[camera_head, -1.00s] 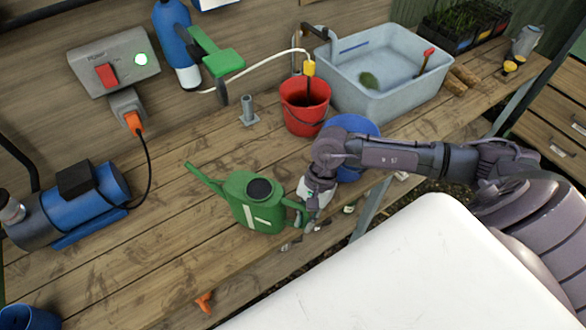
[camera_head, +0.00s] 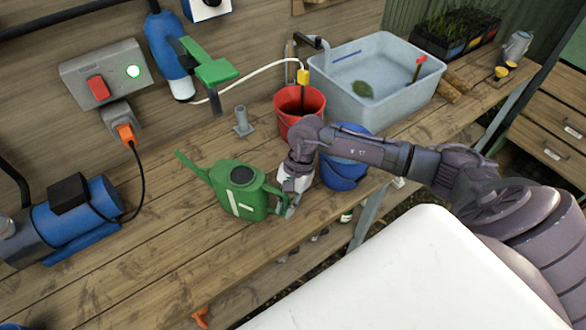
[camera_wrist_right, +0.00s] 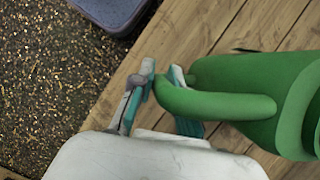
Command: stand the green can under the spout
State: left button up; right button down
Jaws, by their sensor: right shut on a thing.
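The green watering can (camera_head: 225,188), with a dark opening on top and a pale stripe on its side, is upright on or just above the bench; I cannot tell which. Its long nose points to the back left. My right gripper (camera_head: 292,204) is shut on its rear handle. In the right wrist view, the fingers (camera_wrist_right: 158,95) close around the green handle (camera_wrist_right: 215,104). A green head (camera_head: 217,71) on a blue cylinder at the back wall has a dark pipe pointing down, which looks like the spout. The can is in front of it, apart. My left gripper is not in view.
A red bucket (camera_head: 287,105) and a small grey post (camera_head: 242,123) stand behind the can. A blue bucket (camera_head: 345,172) is right of my wrist. A blue pump (camera_head: 75,222) lies at left. A grey basin (camera_head: 376,111) stands at the back right. Bench between pump and can is clear.

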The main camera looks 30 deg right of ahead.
jog(key=w+b, duration=0.1)
jog(key=w, duration=0.1)
jog(key=w+f+b, duration=0.1)
jog(key=w, duration=0.1)
jog(key=w+b, duration=0.2)
jog(key=shift+w+a+f, duration=0.15)
jog(key=shift+w+f, duration=0.15)
jog(key=shift+f, duration=0.2)
jog(key=shift+s+f+b, duration=0.1)
jog(key=shift+f+b, duration=0.2)
jog(key=shift+b, duration=0.4)
dwell(0.5)
jog(key=c, duration=1.1)
grip_release()
jog(key=shift+o, duration=0.2)
jog(key=v, duration=1.2)
